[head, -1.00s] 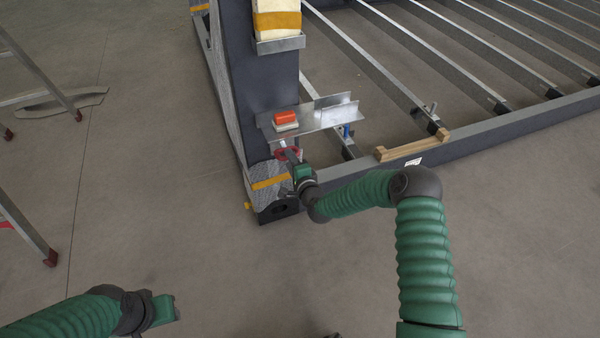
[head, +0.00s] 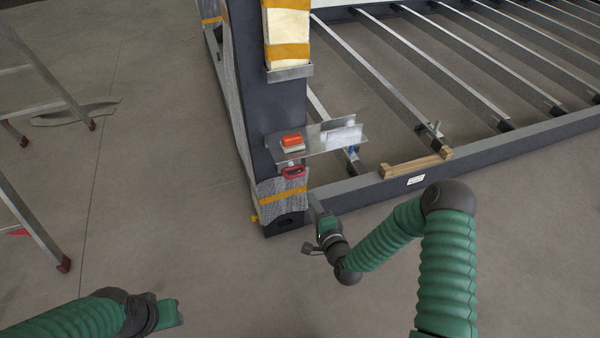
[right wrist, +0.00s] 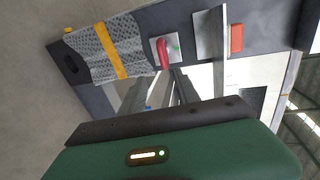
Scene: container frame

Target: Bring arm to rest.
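My right arm reaches in from the lower right in the head view. Its gripper (head: 309,222) is just right of the dark post's foot, over the floor, below and apart from a red handle (head: 295,172). Its fingers look spread, with nothing seen between them. The red handle also shows in the right wrist view (right wrist: 163,53), beyond the gripper's green body (right wrist: 190,155). My left gripper (head: 170,312) is at the lower left of the head view, over bare floor; its fingers cannot be made out.
Ladder legs (head: 35,225) stand at left. The front floor is clear.

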